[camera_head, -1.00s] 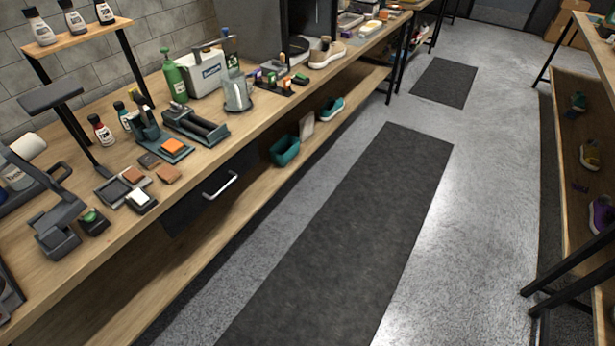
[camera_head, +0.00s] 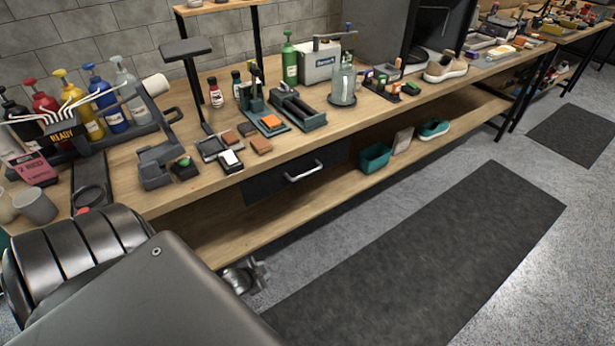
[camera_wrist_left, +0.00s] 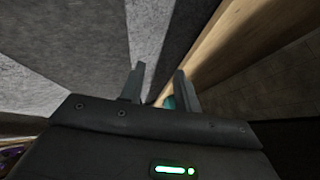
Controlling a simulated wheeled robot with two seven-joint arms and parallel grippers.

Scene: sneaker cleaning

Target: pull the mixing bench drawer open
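The mixing bench (camera_head: 190,200) has a dark drawer front (camera_head: 262,188) under its top, with a silver bar handle (camera_head: 304,171). The drawer looks closed in the head view. My left arm comes in at the lower left of the head view, and its metal end (camera_head: 243,277) shows low in front of the bench, apart from the handle. In the left wrist view my left gripper (camera_wrist_left: 160,88) has two fingers apart with nothing held between them. A small teal patch (camera_wrist_left: 170,102) shows beyond the fingers. My right gripper is in neither view.
A teal bin (camera_head: 374,158) and a teal shoe (camera_head: 434,128) stand on the lower shelf, right of the drawer. Bottles, brushes and blocks crowd the bench top. A dark mat (camera_head: 430,260) lies on the open floor in front.

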